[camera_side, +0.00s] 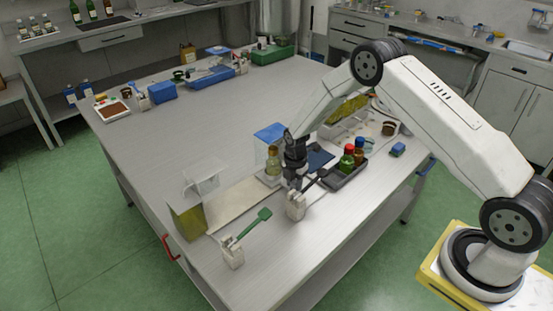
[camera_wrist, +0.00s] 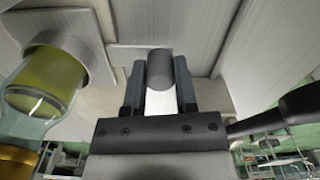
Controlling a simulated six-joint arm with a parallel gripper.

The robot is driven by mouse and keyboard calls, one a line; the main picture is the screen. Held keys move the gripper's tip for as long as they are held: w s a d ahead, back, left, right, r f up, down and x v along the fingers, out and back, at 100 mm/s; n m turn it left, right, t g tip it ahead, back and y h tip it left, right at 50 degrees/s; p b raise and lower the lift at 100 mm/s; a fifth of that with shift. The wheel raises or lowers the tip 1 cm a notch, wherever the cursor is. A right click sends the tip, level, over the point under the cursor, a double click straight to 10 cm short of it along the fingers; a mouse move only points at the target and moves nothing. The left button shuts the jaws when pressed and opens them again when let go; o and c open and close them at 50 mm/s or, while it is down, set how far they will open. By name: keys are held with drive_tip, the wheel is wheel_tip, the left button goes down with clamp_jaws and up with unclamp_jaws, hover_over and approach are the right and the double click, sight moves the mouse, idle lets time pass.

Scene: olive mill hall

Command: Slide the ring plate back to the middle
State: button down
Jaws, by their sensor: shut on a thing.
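The ring plate (camera_wrist: 98,38) is a pale grey piece at the upper left of the wrist view, its rounded rim around a glass flask of yellow-green liquid (camera_wrist: 50,88). In the side view the flask (camera_side: 272,162) stands upright at the far end of a long pale strip (camera_side: 238,203). My gripper (camera_wrist: 159,80) is shut on a dark grey round knob (camera_wrist: 160,63), with one finger on each side. In the side view my gripper (camera_side: 292,180) is low, just right of the flask, and hides the knob. How the knob joins the plate cannot be told.
A white holder with a black-handled tool (camera_side: 296,207) stands close in front of my gripper. A white holder with a green spatula (camera_side: 233,254) is nearer the front. A dark tray (camera_side: 344,181) with bottles lies to the right. A clear box (camera_side: 203,174) stands left; the table beyond is open.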

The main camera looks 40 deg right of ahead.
drive_tip(key=a, duration=1)
drive_tip(key=shift+a, duration=0.25)
drive_tip(key=shift+c, duration=2)
unclamp_jaws()
drive_tip(key=shift+r, duration=0.15)
wheel_tip(320, 180, up, 8)
drive_tip(key=shift+f, duration=0.2)
